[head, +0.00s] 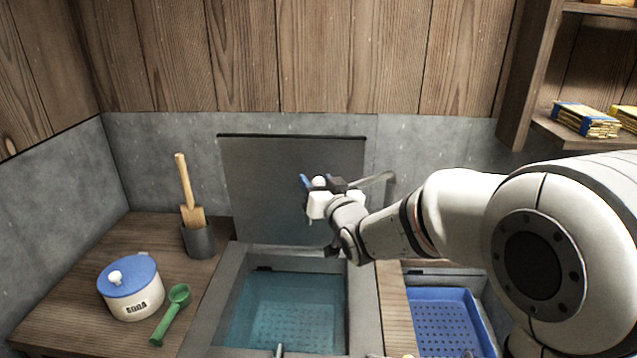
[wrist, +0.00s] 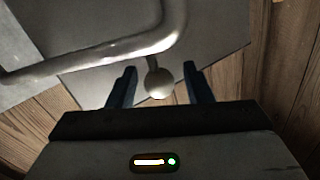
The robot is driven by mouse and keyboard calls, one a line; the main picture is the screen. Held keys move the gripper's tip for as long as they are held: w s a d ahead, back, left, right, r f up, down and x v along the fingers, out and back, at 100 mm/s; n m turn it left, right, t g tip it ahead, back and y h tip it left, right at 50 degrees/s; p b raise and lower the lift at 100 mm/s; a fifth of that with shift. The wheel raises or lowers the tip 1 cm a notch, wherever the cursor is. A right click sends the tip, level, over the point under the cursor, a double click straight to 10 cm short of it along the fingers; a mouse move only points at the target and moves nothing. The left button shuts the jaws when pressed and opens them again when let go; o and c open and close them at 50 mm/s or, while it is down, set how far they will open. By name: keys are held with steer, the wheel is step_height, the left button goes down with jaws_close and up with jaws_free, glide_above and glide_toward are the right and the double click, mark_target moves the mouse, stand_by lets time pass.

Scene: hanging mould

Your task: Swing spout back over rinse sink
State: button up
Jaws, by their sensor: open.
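The spout (head: 374,180) is a bent grey metal tube, partly hidden behind my gripper and arm in the head view. In the wrist view the spout (wrist: 100,52) curves across the top, and a short stem joins it to a round pale knob (wrist: 158,84). My gripper (head: 321,184) is open. In the wrist view its two blue fingers stand on either side of the knob, with a gap visible on both sides. The left sink (head: 233,310) holds teal water; the right basin holds a blue perforated tray (head: 445,320). I cannot tell which is the rinse sink.
A dark grey panel (head: 270,190) stands against the wall behind the left sink. On the left counter are a blue-lidded soda pot (head: 135,300), a green scoop (head: 170,318) and a grey holder (head: 198,241) with a wooden utensil. Shelves (head: 585,128) are at upper right.

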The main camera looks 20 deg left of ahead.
steer(key=shift+c, duration=0.5)
jaws_close()
